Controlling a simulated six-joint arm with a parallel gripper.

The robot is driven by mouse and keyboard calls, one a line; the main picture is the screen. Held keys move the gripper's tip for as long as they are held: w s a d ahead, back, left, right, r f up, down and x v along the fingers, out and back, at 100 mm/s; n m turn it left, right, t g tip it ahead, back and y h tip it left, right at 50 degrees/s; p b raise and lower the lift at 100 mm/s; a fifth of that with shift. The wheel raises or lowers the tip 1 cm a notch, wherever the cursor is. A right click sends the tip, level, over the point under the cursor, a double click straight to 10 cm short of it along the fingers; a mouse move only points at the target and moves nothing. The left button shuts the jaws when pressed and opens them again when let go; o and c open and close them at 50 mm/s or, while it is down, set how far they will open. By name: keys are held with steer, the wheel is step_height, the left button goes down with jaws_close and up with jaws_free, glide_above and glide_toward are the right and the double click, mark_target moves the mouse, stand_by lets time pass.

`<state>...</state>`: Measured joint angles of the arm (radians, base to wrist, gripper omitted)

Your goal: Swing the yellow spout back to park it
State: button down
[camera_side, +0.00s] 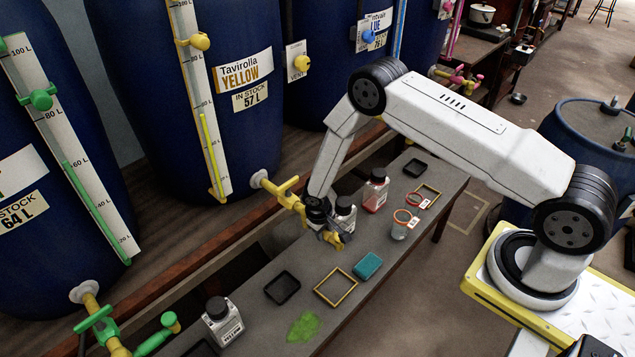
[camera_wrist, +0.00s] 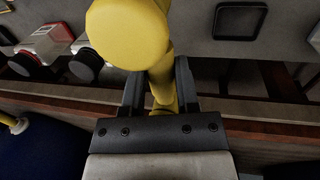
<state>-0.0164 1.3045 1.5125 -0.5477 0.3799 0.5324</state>
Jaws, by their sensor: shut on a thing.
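The yellow spout (camera_side: 298,206) reaches out from the valve at the foot of the Yellow vat (camera_side: 140,70), over the edge of the bench. My gripper (camera_side: 325,230) is down at the spout's outer part and hides some of it. In the wrist view, the spout (camera_wrist: 160,52) runs between the two dark fingers of my gripper (camera_wrist: 160,82), which are closed on it. Its round yellow end (camera_wrist: 128,35) is large and close to the camera. The yellow valve handle (camera_side: 288,186) shows above the pipe.
Bottles stand close to my gripper: a white-labelled one (camera_side: 344,213) and a red one (camera_side: 375,190).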

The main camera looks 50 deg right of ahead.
steer(key=shift+a, duration=0.15)
stand_by(0.8)
steer(key=w+a+m+g+y, duration=0.2)
steer(key=w+a+m, duration=0.4)
steer(key=m, duration=1.2)
steer(key=shift+w, duration=0.4)
steer(key=shift+c, duration=1.8)
jaws_free()
steer(key=shift+w+r, duration=0.1)
